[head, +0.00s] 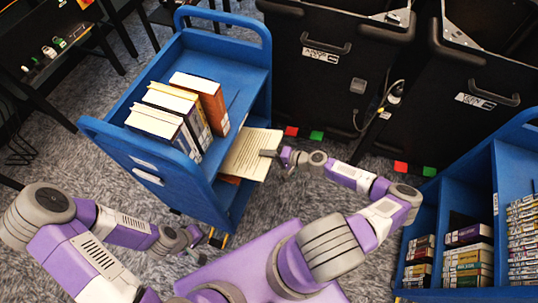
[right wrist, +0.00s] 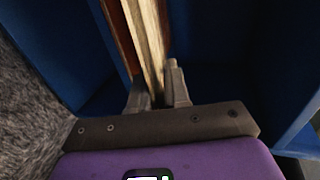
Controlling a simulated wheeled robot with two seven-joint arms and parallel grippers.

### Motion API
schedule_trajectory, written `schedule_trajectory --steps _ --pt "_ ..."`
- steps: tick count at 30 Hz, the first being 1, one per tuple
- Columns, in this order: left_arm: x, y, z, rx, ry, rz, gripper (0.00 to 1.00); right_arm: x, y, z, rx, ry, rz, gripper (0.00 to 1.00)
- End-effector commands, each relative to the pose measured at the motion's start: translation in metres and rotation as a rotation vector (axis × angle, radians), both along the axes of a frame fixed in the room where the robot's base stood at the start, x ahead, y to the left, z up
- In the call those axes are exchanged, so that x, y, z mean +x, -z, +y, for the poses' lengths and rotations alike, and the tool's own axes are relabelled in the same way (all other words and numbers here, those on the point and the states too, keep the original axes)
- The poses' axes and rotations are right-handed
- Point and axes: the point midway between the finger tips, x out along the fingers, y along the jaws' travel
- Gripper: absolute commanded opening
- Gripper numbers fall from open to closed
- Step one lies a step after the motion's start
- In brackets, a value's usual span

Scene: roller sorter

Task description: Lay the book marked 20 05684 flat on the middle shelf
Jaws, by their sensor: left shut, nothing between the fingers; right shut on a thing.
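A book with pale, printed-looking faces (head: 252,153) lies partly inside the blue cart (head: 150,160), at the level below its top shelf, and sticks out on the right. My right gripper (head: 277,154) is shut on its outer edge. In the right wrist view the book's cream edge and brown side (right wrist: 150,42) run between the fingers (right wrist: 158,92). The marking 20 05684 is not readable, and I cannot tell whether the book touches the shelf. My left gripper (head: 208,236) is shut and empty, low beside the cart's near end.
Several upright books (head: 165,118) stand on the cart's top shelf. A reddish thing (head: 230,180) shows under the held book. A blue shelf unit with packed books (head: 467,255) stands at right, black bins (head: 330,70) behind.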

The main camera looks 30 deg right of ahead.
Motion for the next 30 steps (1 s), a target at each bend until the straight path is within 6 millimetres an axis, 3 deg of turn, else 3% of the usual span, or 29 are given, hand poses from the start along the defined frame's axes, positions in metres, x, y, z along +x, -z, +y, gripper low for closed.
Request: schedule_trajectory --steps 18,30 --pt "0.0 -0.001 0.0 0.0 0.0 0.0 0.0 0.018 0.034 0.015 0.101 0.005 -0.116 0.0" --pt "0.0 -0.001 0.0 0.0 0.0 0.0 0.0 0.017 0.062 0.017 0.167 -0.008 -0.186 0.0"
